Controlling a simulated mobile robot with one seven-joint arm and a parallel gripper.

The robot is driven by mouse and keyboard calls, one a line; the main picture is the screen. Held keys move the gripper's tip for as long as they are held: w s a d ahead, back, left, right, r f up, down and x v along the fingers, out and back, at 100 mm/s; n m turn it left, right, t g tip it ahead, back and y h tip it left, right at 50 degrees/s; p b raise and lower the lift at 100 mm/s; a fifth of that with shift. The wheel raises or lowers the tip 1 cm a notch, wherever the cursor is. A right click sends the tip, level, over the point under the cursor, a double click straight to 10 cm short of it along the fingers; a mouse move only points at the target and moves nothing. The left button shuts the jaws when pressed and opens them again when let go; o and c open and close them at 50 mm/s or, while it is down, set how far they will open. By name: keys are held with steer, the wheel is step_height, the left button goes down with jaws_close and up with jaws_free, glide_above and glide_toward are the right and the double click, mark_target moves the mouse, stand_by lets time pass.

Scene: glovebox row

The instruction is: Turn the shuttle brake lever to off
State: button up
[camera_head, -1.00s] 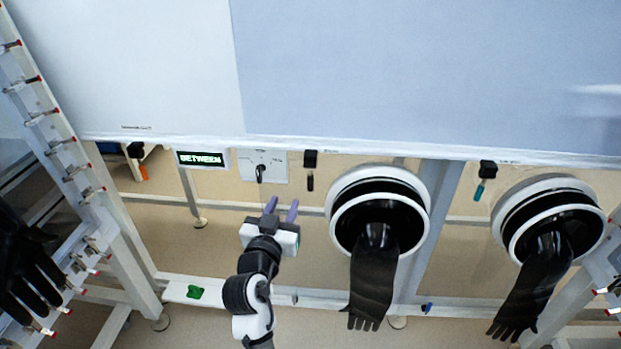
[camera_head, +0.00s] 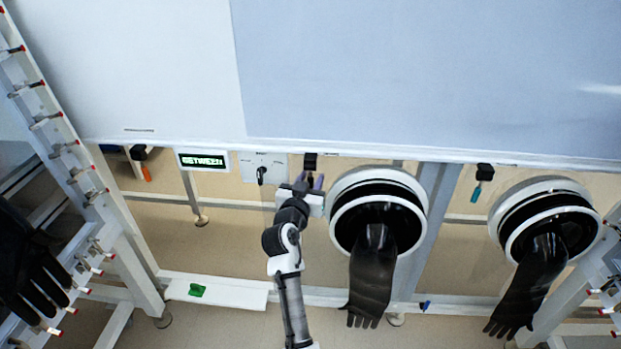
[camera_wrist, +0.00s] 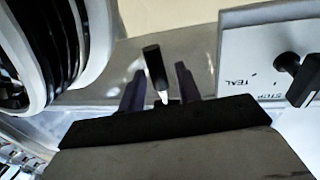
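A black-handled lever (camera_head: 310,163) hangs below the cabinet's lower edge, right of the switch plate. No label on it is readable, so I cannot tell if it is the brake lever. My gripper (camera_head: 309,181) is up at this lever, its purple fingers apart. In the wrist view the black handle (camera_wrist: 153,62) with a pale tip shows between the two fingers of my gripper (camera_wrist: 160,84), with a gap on each side. An orange-handled lever (camera_head: 145,171) hangs at left and a teal-handled lever (camera_head: 477,190) at right.
The switch plate (camera_head: 250,161) carries a black knob (camera_head: 261,174); the wrist view shows "STOP" and "TEAL" on the plate (camera_wrist: 240,60). A display (camera_head: 203,161) reads "BETWEEN". A glove port (camera_head: 337,215) stands close right of my gripper. A green object (camera_head: 197,290) lies on a low white shelf.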

steer(key=shift+w, duration=0.15)
steer(key=shift+c, duration=0.3)
jaws_close()
